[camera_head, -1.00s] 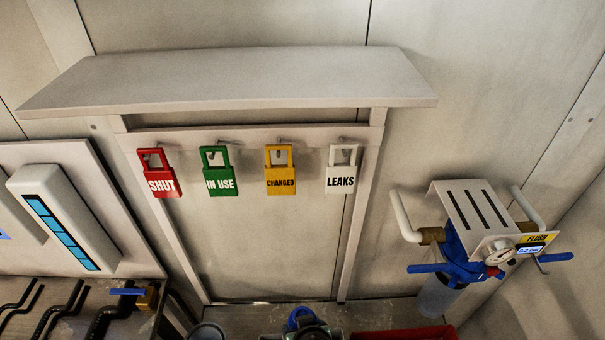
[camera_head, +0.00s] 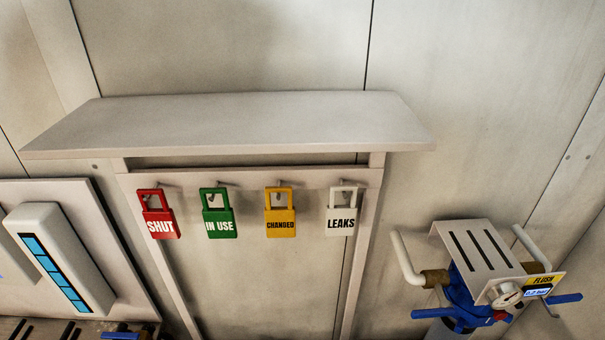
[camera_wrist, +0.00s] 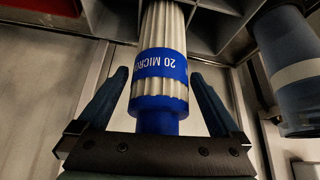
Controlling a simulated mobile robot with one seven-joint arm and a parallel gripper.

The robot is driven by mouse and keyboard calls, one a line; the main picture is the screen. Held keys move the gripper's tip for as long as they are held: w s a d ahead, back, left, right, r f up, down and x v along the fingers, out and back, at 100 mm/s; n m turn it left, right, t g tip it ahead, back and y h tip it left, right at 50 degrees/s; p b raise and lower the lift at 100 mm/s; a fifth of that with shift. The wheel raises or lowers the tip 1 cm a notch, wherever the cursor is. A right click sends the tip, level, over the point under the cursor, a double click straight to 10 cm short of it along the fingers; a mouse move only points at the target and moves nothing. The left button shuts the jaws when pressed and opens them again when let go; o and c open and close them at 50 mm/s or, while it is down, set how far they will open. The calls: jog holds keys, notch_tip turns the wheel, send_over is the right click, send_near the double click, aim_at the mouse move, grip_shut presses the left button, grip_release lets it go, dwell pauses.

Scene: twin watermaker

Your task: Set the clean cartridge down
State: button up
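The cartridge (camera_wrist: 160,72) is white and pleated, with a blue band lettered "20 MICRO…", upside down, and a blue end cap. It shows in the wrist view, its blue end towards my palm and its far end running out at the top edge. My gripper (camera_wrist: 160,75) has one finger on each side of it. Thin gaps show between the fingers and the cartridge, so the gripper looks open around it. Neither the cartridge nor my gripper shows in the head view.
In the wrist view, a grey divided holder (camera_wrist: 215,22) lies behind the cartridge, with a blue see-through bowl (camera_wrist: 290,75) at right and something red (camera_wrist: 40,6) at top left. The head view shows a shelf (camera_head: 230,122), hanging tags (camera_head: 281,222) and a blue filter unit (camera_head: 465,295).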

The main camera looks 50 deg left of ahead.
jog(key=p+v, duration=0.1)
jog(key=v, duration=1.1)
jog(key=shift+r, duration=0.2)
dwell(0.3)
